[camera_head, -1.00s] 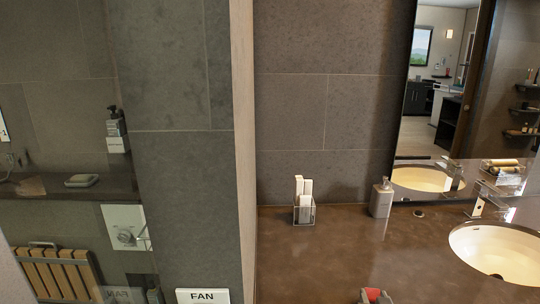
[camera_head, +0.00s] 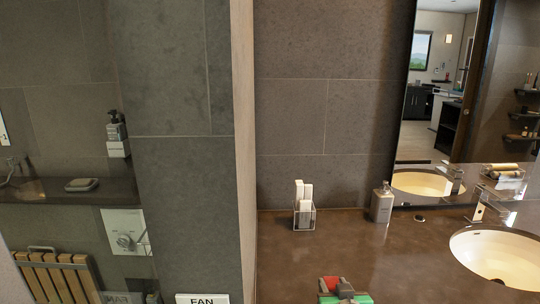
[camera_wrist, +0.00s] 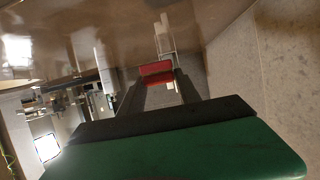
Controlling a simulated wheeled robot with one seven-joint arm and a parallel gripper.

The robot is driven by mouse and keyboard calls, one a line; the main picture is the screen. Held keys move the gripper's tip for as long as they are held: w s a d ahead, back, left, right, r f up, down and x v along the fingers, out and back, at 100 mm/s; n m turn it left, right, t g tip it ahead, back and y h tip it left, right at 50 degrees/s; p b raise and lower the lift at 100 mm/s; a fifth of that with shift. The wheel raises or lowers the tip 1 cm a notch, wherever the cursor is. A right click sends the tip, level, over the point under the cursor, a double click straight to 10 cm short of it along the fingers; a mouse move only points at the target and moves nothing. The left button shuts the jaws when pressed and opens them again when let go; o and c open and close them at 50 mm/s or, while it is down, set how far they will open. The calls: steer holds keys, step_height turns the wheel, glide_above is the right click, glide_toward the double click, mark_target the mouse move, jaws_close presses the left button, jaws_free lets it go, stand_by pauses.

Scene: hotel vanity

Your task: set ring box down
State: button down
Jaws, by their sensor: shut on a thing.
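The ring box (camera_wrist: 156,69) is a small red block at the far end of my gripper's dark fingers in the wrist view. My gripper (camera_wrist: 159,82) is shut on it. In the head view my gripper (camera_head: 344,291) shows as a red, green and dark shape at the bottom edge, over the front part of the counter. Its lower part is cut off there, and I cannot clearly separate the box from the fingers. The brown counter (camera_head: 310,255) lies around and beyond it. I cannot tell how high the box is above the surface.
A clear holder with white items (camera_head: 304,213) and a soap dispenser (camera_head: 381,203) stand at the back of the counter. A sink (camera_head: 495,255) with a faucet (camera_head: 480,208) is at the right. A wall edge (camera_head: 245,200) bounds the counter at the left. The middle is clear.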

steer(key=shift+s+f, duration=0.95)
steer(key=shift+f, duration=0.2)
steer(key=shift+v, duration=0.8)
steer(key=r, duration=0.1)
steer(key=s+r, duration=0.1)
steer(key=r, duration=0.1)
steer(key=shift+r, duration=0.3)
steer(key=d+f+m+g+h+b, duration=0.15)
steer(key=d+m+h+b, duration=0.35)
steer(key=d, duration=1.2)
steer(key=w+a+r+n+t+y, duration=0.1)
steer(key=w+a+r+n+y, duration=0.1)
steer(key=w+r+n, duration=0.1)
steer(key=n+y, duration=0.2)
steer(key=y, duration=0.1)
glide_above(356, 277)
steer(key=shift+t, duration=0.25)
steer(key=f, duration=0.5)
steer(key=s+f, duration=0.1)
steer(key=f, duration=0.1)
steer(key=shift+f, duration=0.25)
steer(key=shift+w+f, duration=0.3)
steer(key=shift+f, duration=0.05)
steer(key=shift+w+f, duration=0.1)
steer(key=shift+f, duration=1.75)
steer(key=c, duration=0.9)
jaws_free()
steer(key=shift+r, duration=0.1)
steer(key=shift+o, duration=0.2)
